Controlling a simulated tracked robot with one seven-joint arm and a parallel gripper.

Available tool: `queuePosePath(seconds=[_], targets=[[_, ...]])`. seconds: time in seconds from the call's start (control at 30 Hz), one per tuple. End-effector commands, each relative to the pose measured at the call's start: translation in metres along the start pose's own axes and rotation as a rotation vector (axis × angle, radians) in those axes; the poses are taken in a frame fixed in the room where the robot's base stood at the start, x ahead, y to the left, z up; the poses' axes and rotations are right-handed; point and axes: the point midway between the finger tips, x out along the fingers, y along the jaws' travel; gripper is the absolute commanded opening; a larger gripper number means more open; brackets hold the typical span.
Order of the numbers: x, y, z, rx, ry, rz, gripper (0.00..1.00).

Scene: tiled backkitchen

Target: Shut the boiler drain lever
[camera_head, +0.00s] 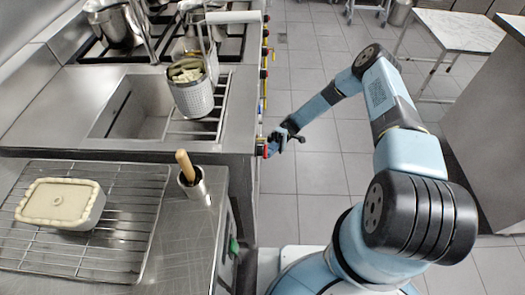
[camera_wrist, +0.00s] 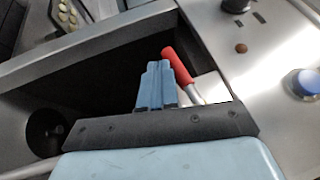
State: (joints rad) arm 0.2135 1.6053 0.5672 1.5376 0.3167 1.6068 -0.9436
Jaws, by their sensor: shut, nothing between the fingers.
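A lever with a red grip (camera_wrist: 178,66) and a pale metal stem shows in the wrist view, slanting beside the dark recess in the steel front. My gripper (camera_wrist: 157,68) is shut and empty, with its blue fingers just left of the red grip. I cannot tell whether they touch it. In the head view my gripper (camera_head: 277,139) is low beside the right edge of the steel counter. A small red part (camera_head: 262,149) shows close to it there; I cannot tell whether it is the lever. The lever's far end is partly hidden behind my gripper.
A blue button (camera_wrist: 305,83) is on the steel panel at the right of the wrist view. Coloured knobs line the counter edge.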

Motion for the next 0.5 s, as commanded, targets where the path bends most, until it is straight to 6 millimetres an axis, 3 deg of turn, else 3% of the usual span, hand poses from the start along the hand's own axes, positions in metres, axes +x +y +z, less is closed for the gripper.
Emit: queuePosePath(seconds=[0.5], targets=[[-0.0012, 0.0061, -0.0006, 0.000, -0.002, -0.001, 0.00]])
